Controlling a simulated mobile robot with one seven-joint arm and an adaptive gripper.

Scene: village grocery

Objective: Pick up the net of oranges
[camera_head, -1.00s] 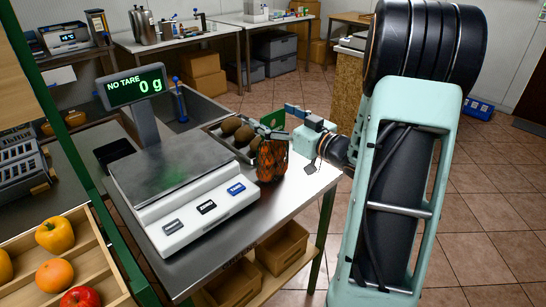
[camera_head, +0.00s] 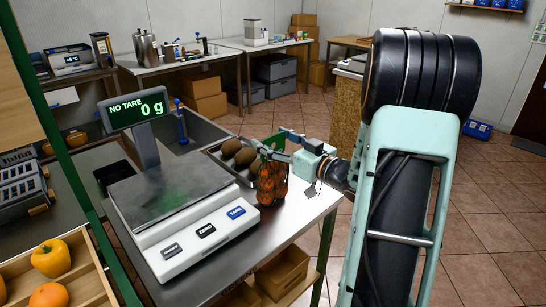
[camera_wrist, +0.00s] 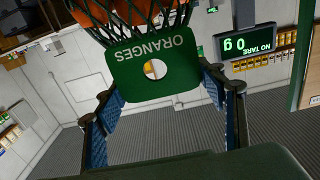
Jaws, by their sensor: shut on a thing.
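The net of oranges (camera_head: 271,184) is a dark net with orange fruit and a green header card. It is upright on the steel counter, beside the right edge of the scale, as far as the head view shows. My gripper (camera_head: 276,140) reaches in from the right and is shut on the green card at the top of the net. In the wrist view the card (camera_wrist: 152,72) reads "ORANGES" and lies between my two fingers (camera_wrist: 155,98). Part of the net (camera_wrist: 90,18) shows beyond it; its lower part is out of that view.
The scale (camera_head: 185,205) reads 0 g and its plate is empty. A tray (camera_head: 222,159) of brown round produce sits close behind the net. A wooden crate (camera_head: 95,268) with a yellow pepper and an orange is at the lower left. The counter's right front is clear.

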